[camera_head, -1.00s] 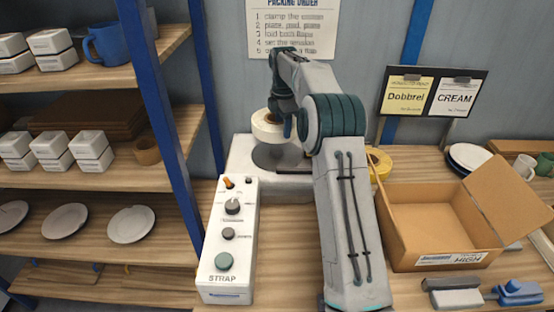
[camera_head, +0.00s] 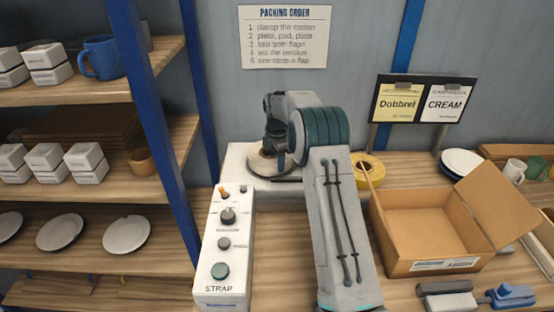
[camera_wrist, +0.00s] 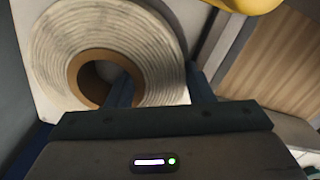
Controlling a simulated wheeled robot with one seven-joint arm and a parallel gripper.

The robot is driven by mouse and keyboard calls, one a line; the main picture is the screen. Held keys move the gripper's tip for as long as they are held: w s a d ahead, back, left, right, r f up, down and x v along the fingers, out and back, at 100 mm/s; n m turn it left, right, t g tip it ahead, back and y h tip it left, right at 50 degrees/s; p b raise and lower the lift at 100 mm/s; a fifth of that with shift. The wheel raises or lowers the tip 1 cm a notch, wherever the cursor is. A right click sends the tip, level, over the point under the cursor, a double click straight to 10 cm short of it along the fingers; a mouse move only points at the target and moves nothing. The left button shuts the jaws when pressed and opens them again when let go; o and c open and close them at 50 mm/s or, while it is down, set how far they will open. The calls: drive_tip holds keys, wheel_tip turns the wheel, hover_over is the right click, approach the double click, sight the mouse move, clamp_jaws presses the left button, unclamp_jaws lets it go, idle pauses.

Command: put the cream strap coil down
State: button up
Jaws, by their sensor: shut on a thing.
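The cream strap coil (camera_head: 258,166) is over the white block (camera_head: 238,160) at the back of the bench, where a dark round plate sits. In the wrist view the coil (camera_wrist: 60,45) shows its wound face and brown core. My gripper (camera_wrist: 160,82) is shut on the coil's wall, one finger inside the core and the other outside the rim. In the head view my gripper (camera_head: 283,158) partly covers the coil. The coil hides most of the dark plate. I cannot tell whether the coil touches it.
A yellow coil (camera_head: 371,168) lies right of my arm. A STRAP control box (camera_head: 225,250) stands at the front left. An open carton (camera_head: 430,225) is at the right, with a blue-handled tool (camera_head: 508,296) in front. A shelf post (camera_head: 165,120) stands at the left.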

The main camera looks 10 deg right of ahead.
drive_tip(key=o, duration=1.4)
drive_tip(key=shift+f, duration=0.15)
wheel_tip(320, 180, up, 12)
drive_tip(key=shift+r+b, duration=0.15)
drive_tip(key=shift+b, duration=0.45)
